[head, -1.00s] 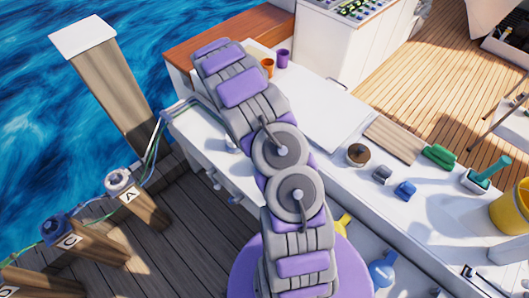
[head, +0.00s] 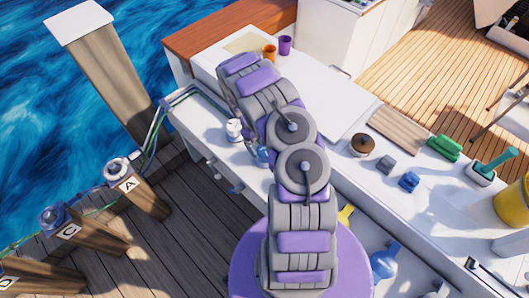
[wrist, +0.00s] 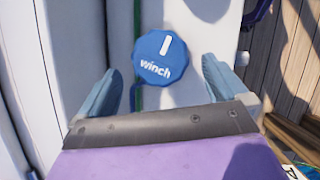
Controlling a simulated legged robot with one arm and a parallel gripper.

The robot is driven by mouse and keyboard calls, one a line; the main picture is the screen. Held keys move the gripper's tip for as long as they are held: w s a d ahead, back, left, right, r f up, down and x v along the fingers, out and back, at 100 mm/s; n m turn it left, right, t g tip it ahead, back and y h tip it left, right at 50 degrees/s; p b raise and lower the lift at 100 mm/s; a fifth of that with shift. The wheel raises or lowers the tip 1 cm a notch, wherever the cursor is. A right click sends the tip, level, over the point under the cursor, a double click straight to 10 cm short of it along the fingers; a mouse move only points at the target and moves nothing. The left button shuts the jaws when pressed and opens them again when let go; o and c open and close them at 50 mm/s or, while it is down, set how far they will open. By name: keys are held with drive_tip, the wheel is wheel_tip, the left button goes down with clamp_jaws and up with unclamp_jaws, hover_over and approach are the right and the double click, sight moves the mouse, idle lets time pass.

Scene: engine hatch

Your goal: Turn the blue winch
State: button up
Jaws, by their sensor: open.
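The blue winch (wrist: 158,58) is a round knob with a scalloped edge, the word "winch" and a white line near its top. In the wrist view it lies just beyond my gripper (wrist: 158,85), near the middle between the two blue-grey fingers. The fingers are apart and nothing is between them that I can see touching. In the head view a small blue part (head: 262,155) shows beside my arm, probably the same winch; my arm partly covers it. My fingertips are hidden in the head view.
A white knob (head: 234,130) stands left of my arm on the white boat side. Orange (head: 270,53) and purple (head: 285,45) cups stand at the back. A brush, sponge and yellow bucket (head: 512,195) lie right. Wooden posts (head: 140,190) stand on the dock at left.

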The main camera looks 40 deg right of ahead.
drive_tip(key=x, duration=0.5)
drive_tip(key=shift+f+b, duration=0.15)
drive_tip(key=shift+b, duration=0.25)
drive_tip(key=shift+c, duration=0.3)
drive_tip(key=c, duration=0.9)
